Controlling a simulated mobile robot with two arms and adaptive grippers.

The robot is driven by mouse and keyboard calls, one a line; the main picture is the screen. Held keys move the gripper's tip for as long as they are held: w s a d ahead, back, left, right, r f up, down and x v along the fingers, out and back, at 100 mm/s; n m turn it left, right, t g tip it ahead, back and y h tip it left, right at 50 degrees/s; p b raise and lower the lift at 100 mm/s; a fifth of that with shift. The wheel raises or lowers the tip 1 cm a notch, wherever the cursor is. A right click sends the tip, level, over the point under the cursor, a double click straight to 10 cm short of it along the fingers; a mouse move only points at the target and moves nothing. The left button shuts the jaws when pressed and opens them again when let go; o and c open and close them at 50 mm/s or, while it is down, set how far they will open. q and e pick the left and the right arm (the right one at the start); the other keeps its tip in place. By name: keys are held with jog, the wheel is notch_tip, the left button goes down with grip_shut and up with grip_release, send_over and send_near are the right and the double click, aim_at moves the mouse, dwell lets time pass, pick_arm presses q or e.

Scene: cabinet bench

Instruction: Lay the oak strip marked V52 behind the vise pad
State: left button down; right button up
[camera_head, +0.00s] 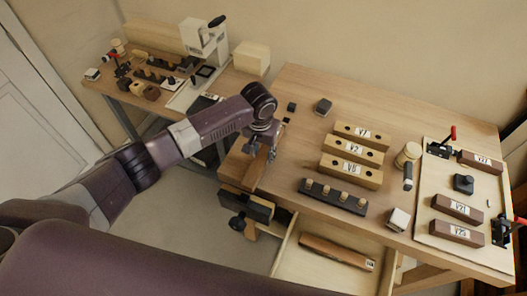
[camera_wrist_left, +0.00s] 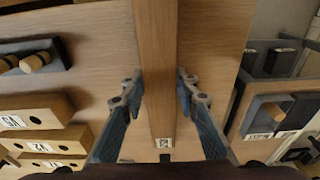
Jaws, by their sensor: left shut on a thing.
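My left gripper (camera_head: 263,150) is shut on a long brown oak strip (camera_wrist_left: 156,60), which runs between its blue-grey fingers in the left wrist view (camera_wrist_left: 157,95). A small white label shows on one end of the strip, too small to read surely. In the head view the strip (camera_head: 243,171) reaches from under the gripper toward the bench's front left corner. A dark vise (camera_head: 260,208) sits at that corner, just in front of the strip; its pad is not clearly made out. I cannot tell whether the strip touches the bench. My right gripper is not in view.
An open drawer (camera_head: 285,262) below the bench holds another brown strip (camera_head: 337,252). Light blocks with holes (camera_head: 350,172) and a black peg block (camera_head: 335,196) stand right of the gripper. A pale board (camera_head: 437,229) with clamps and brown blocks lies at far right.

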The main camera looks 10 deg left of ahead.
pick_arm(q)
jog(key=shift+f, duration=0.45)
dwell(0.8)
jog(key=shift+f, duration=0.75)
dwell(0.4)
jog(key=shift+f+p, duration=0.1)
jog(key=shift+p, duration=0.35)
dwell(0.5)
jog(key=c, duration=1.4)
grip_release()
jog(key=shift+o, duration=0.8)
jog(key=r+p, duration=0.1)
jog(key=p, duration=0.1)
jog(key=r+p, duration=0.1)
jog(key=r, duration=0.1)
jog(key=r+p, duration=0.1)
jog(key=p, duration=0.1)
jog(key=shift+s+r+p, duration=0.25)
jog(key=shift+r+p, duration=0.1)
jog(key=shift+r, duration=0.05)
jog(key=shift+s+a+r, duration=0.1)
jog(key=shift+s+r, duration=0.05)
jog(key=shift+r, duration=0.9)
